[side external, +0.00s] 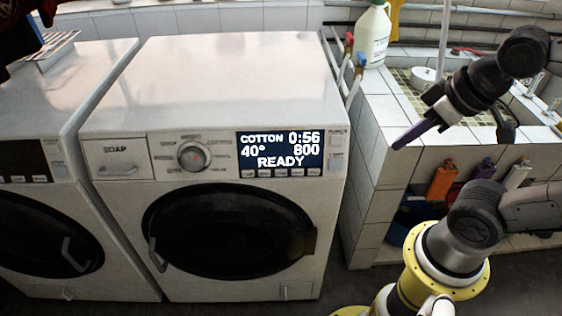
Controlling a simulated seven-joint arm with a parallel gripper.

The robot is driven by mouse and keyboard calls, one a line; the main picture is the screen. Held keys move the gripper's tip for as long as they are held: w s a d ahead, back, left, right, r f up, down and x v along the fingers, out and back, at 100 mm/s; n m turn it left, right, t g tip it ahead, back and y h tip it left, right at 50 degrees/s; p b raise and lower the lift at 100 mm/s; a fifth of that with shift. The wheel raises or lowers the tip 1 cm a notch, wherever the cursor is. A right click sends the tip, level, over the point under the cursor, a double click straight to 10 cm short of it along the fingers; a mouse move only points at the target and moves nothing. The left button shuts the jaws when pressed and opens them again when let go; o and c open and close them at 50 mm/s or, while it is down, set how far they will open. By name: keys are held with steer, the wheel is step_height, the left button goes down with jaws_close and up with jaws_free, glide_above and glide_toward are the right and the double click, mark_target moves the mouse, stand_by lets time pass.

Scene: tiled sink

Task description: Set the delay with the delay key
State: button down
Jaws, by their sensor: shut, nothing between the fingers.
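The washing machine (220,85) stands in the middle with its door shut. Its display (280,150) reads COTTON, 0:56, 40°, 800 and READY. A row of several small keys (280,173) runs just under the display. Their labels are too small to read, so I cannot tell which is the delay key. A round programme dial (194,156) is left of the display. My gripper (399,145) is shut and empty, its fingers pointing down and left. In the picture it is right of the machine, apart from the panel.
A second machine (35,125) stands close on the left. A tiled sink counter (385,140) is on the right, with a white bottle (372,38) at its back. Small orange (442,180), purple and white items are along its front. The machine's top is clear.

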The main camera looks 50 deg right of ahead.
stand_by(0.9)
steer(key=w+a+r+t, duration=0.1)
steer(key=w+r+t, duration=0.2)
steer(key=w, duration=0.3)
steer(key=w+a+r+t, duration=0.1)
steer(key=w+r+t, duration=0.25)
steer(key=w, duration=0.25)
steer(key=t, duration=0.4)
glide_above(298, 172)
steer(key=s+a, duration=0.1)
steer(key=a, duration=0.2)
step_height(298, 172, down, 7)
steer(key=s+a+f+n, duration=0.2)
steer(key=s+f+n, duration=0.1)
steer(key=f, duration=0.6)
steer(key=s+a+f+n+g, duration=0.1)
steer(key=s+a+f+n, duration=0.2)
steer(key=f, duration=0.6)
steer(key=s+n, duration=0.1)
steer(key=s, duration=0.1)
steer(key=shift+s+n+y, duration=0.3)
steer(key=shift+s+y, duration=0.05)
steer(key=shift+y, duration=0.05)
steer(key=shift+w+d+g, duration=0.1)
steer(key=shift+g, duration=0.15)
